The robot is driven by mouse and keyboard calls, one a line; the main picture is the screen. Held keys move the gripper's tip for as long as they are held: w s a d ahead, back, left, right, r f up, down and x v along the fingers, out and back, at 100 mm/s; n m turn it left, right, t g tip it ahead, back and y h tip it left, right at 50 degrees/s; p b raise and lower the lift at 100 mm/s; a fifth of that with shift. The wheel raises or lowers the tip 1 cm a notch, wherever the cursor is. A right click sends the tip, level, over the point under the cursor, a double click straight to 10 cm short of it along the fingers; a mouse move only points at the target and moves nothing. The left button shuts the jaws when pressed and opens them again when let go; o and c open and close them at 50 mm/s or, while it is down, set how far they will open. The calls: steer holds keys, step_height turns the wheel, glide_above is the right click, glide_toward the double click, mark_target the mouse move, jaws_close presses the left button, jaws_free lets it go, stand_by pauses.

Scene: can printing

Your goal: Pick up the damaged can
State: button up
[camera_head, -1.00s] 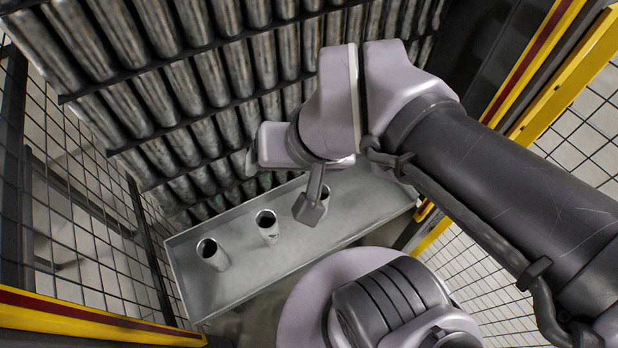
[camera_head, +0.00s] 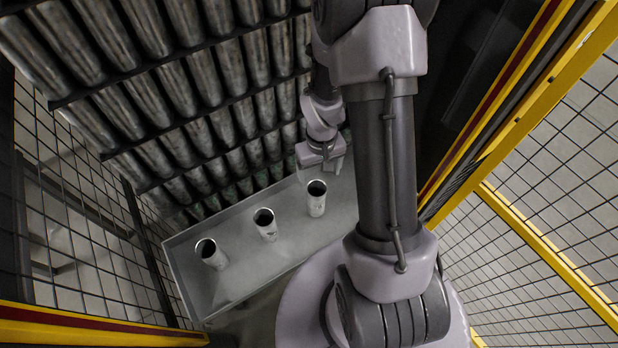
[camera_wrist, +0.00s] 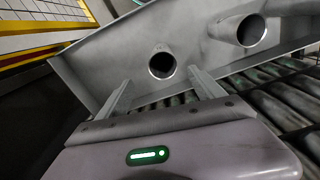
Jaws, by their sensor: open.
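Three grey open-topped cans stand in a metal tray (camera_head: 250,275) in the head view: a left can (camera_head: 214,257), a middle can (camera_head: 267,229) and a right can (camera_head: 316,205). I cannot tell which can is damaged. My gripper (camera_head: 332,168) is open and empty, just behind and above the right can. In the wrist view my gripper (camera_wrist: 162,88) has its two fingers spread, and one can (camera_wrist: 162,66) shows its dark opening just beyond the gap between the fingertips. A second can (camera_wrist: 247,31) is farther right. No contact with a can shows.
A rack (camera_head: 165,95) packed with rows of metal cylinders rises behind the tray. Wire mesh fencing (camera_head: 75,185) stands on the left, and yellow-framed fencing (camera_head: 545,240) on the right. The tray has bare floor between and in front of the cans.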

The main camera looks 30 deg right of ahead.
mark_target(318, 187)
step_height(318, 187, down, 10)
steer(key=b, duration=0.3)
steer(key=shift+b, duration=0.3)
steer(key=f+b, duration=0.2)
steer(key=f, duration=0.1)
steer(key=f+b, duration=0.1)
steer(key=f, duration=0.1)
steer(key=shift+a+f, duration=0.15)
steer(key=shift+a, duration=0.15)
steer(key=c, duration=1.4)
